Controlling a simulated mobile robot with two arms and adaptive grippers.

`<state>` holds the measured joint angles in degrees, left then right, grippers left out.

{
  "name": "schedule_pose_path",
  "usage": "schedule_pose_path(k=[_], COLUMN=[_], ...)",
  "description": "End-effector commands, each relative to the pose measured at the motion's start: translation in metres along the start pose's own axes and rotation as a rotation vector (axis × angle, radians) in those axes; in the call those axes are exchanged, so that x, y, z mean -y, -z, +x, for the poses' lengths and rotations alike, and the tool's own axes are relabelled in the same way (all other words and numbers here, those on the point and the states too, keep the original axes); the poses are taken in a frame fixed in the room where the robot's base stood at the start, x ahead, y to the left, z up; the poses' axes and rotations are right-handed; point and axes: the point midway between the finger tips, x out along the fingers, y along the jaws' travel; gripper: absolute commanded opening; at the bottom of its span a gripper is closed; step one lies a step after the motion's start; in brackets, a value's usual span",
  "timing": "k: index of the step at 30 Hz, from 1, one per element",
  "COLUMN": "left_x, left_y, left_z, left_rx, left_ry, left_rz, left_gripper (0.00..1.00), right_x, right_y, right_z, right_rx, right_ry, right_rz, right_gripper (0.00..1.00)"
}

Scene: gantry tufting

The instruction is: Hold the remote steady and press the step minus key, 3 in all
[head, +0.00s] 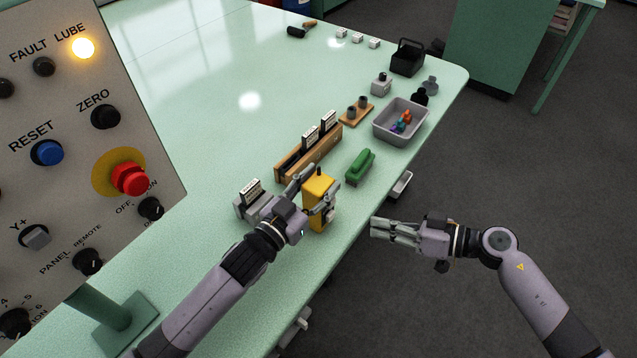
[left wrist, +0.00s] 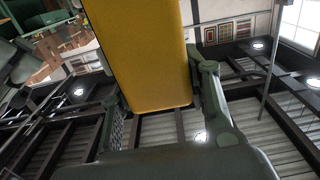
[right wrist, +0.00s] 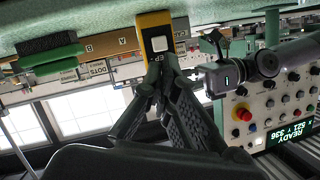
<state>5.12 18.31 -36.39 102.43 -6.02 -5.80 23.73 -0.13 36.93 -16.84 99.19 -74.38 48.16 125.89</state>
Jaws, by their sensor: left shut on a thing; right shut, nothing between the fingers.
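The yellow remote (head: 317,214) stands upright above the near edge of the table, with a black stub on top. My left gripper (head: 315,190) is shut on it, one finger on each side. In the left wrist view the remote's plain yellow body (left wrist: 145,60) fills the space between the fingers. My right gripper (head: 376,228) is shut and empty, right of the remote, beyond the table edge.
A control panel (head: 75,130) with a red stop button stands at the left. On the green table (head: 225,90) are a wooden rack (head: 308,152), a green brush-like block (head: 360,166) and a grey tray (head: 388,136) with coloured pieces. Open floor lies right of the table.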

Motion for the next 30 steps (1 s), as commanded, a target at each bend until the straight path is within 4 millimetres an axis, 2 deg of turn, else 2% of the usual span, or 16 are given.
schedule_pose_path(k=[23, 26, 30], left_x=[0.0, 0.0, 0.0], left_y=[-0.001, -0.001, -0.001], left_z=[0.0, 0.0, 0.0], left_rx=[0.001, 0.001, 0.001], left_ry=[0.0, 0.0, 0.0], left_rz=[-0.001, -0.001, -0.001], left_gripper=[0.04, 0.04, 0.04], right_x=[0.0, 0.003, 0.012], right_y=[0.0, 0.001, 0.006], right_z=[0.0, 0.004, 0.017], right_rx=[-0.001, -0.024, -0.142], right_ry=[0.0, -0.007, -0.052], right_rz=[0.001, 0.013, 0.079], right_gripper=[0.0, 0.0, 0.0])
